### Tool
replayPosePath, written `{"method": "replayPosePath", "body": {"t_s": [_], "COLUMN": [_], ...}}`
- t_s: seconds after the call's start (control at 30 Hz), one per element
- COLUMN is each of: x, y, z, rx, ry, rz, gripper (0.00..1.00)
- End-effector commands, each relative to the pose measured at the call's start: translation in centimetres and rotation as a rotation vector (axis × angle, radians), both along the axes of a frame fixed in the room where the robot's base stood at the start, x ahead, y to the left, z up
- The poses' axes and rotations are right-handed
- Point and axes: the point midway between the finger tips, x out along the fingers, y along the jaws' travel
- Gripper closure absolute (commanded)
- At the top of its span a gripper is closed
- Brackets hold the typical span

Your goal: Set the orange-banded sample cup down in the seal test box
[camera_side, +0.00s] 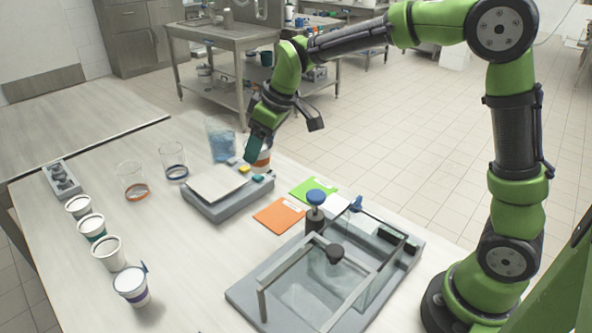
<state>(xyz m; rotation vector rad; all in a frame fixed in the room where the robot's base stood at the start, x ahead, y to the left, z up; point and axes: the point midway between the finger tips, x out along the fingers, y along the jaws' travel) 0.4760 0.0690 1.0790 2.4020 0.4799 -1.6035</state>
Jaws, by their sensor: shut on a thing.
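My gripper (262,144) is at the back of the table, beyond the scale, shut on the orange-banded sample cup (261,160). The cup is white with an orange band. The gripper's finger hides part of it, and I cannot tell if it touches the table. The seal test box (245,294) stands at the front right, a clear-walled box with a grey base and frame. A dark knob shows at its middle, and a blue-topped post stands at its back edge.
A scale (215,184) stands in front of the cup. Orange (279,216) and green (314,189) cards lie between scale and box. Several white cups line the left, including a purple-banded one (131,284).

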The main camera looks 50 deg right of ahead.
Motion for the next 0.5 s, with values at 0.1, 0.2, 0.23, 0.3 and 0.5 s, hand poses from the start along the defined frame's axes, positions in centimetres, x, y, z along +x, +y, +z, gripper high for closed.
{"method": "replayPosePath", "body": {"t_s": [0.1,0.2,0.23,0.3,0.5], "x": [0.0,-0.8,-1.1,-1.6,-4.0], "y": [0.0,-0.3,-0.3,-0.4,-0.9], "z": [1.7,1.6,1.7,1.7,1.8], "rx": [0.002,0.001,0.002,0.003,0.005], "ry": [-0.002,0.003,0.002,0.002,0.005], "rz": [0.000,0.031,0.042,0.067,0.174], "gripper": [0.82,0.82,0.82,0.82,0.82]}}
